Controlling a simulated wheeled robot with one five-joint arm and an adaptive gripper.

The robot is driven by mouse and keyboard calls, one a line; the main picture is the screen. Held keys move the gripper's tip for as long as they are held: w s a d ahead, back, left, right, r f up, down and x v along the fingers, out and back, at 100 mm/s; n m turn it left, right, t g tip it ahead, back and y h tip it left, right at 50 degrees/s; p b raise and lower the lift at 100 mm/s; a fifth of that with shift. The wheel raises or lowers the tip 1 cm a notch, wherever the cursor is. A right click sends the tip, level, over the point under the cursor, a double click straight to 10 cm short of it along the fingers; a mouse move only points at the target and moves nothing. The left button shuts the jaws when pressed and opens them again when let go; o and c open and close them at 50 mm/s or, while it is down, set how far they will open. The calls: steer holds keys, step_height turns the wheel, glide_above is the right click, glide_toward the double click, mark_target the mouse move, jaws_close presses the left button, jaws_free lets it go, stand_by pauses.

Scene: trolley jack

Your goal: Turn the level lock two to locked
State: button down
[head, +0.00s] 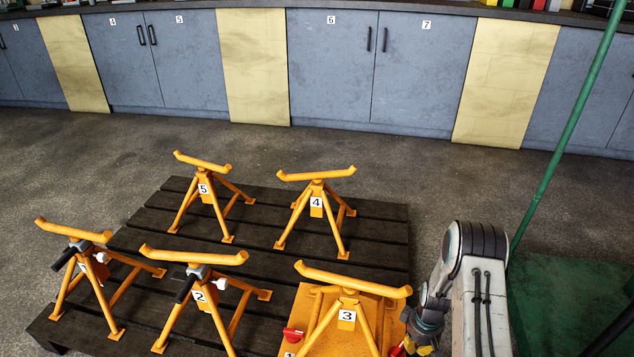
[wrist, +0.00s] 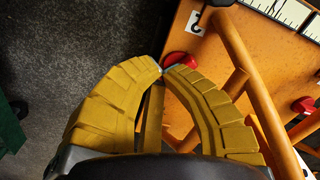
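A red knob (wrist: 178,60) sits on the orange platform (wrist: 215,62) in the wrist view, just beyond my fingertips and partly hidden by them. A white label (wrist: 195,22) with a dark mark, not clearly readable, is above it. My gripper (wrist: 162,69) has its yellow fingertips together, with no object clearly held. I cannot tell whether the tips touch the knob. In the head view, red shows beside my gripper (head: 412,347) at the platform's right edge. Another red knob (head: 292,335) is on the platform's left; a red knob (wrist: 303,105) shows right in the wrist view.
Stand 3 (head: 350,283) stands over the platform; its orange legs (wrist: 240,50) are close to my fingers. Stands 2 (head: 195,257), 4 (head: 316,175) and 5 (head: 203,162) are on the dark pallet (head: 375,235). A green post (head: 570,125) rises at right. Open floor lies behind.

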mark_target(397, 351)
steer(key=shift+f+m, duration=0.15)
steer(key=shift+m, duration=0.15)
steer(key=shift+f+b, duration=2.5)
steer(key=shift+f, duration=0.9)
steer(key=shift+w+a, duration=0.4)
steer(key=shift+w, duration=0.1)
steer(key=shift+s+a, duration=0.4)
steer(key=shift+a, duration=0.2)
steer(key=shift+s+a, duration=0.1)
steer(key=shift+a, duration=0.75)
steer(key=shift+s, duration=0.35)
steer(key=shift+r, duration=0.2)
